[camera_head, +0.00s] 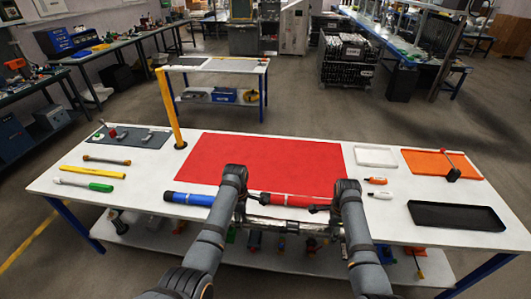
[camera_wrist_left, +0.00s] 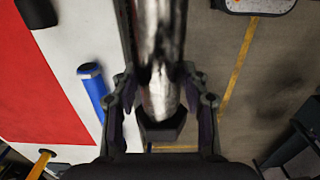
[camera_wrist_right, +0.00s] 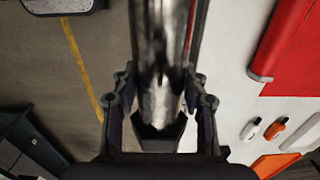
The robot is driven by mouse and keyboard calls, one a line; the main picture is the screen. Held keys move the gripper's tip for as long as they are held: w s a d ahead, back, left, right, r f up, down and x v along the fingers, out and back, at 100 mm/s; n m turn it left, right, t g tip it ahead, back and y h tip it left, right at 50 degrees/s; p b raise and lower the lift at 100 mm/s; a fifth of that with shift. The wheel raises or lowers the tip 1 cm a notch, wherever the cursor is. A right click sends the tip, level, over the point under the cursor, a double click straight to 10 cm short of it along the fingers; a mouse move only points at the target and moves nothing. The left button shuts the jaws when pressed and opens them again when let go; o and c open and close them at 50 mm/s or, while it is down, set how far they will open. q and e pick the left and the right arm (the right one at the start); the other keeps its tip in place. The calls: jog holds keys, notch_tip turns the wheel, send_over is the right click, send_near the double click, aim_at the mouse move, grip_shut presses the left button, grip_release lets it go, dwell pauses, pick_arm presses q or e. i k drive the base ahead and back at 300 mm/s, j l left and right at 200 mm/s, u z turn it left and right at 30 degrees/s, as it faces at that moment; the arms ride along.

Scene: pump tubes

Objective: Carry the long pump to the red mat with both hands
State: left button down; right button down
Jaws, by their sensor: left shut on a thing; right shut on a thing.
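The long pump (camera_head: 288,226) is a shiny silver tube, held roughly level across the table's front edge. My left gripper (camera_head: 241,212) is shut on its left part, and the tube (camera_wrist_left: 160,85) lies between the fingers in the left wrist view. My right gripper (camera_head: 338,221) is shut on its right part, with the tube (camera_wrist_right: 160,80) between the fingers in the right wrist view. The arms hide parts of the pump's ends. The red mat (camera_head: 260,155) lies flat and empty on the table behind the pump.
A blue tube (camera_head: 190,198) and a red tube (camera_head: 285,200) lie between the mat and the front edge. A yellow post (camera_head: 169,105) stands at the mat's left.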

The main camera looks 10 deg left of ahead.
aim_at(290, 177)
jog(key=i, duration=1.35)
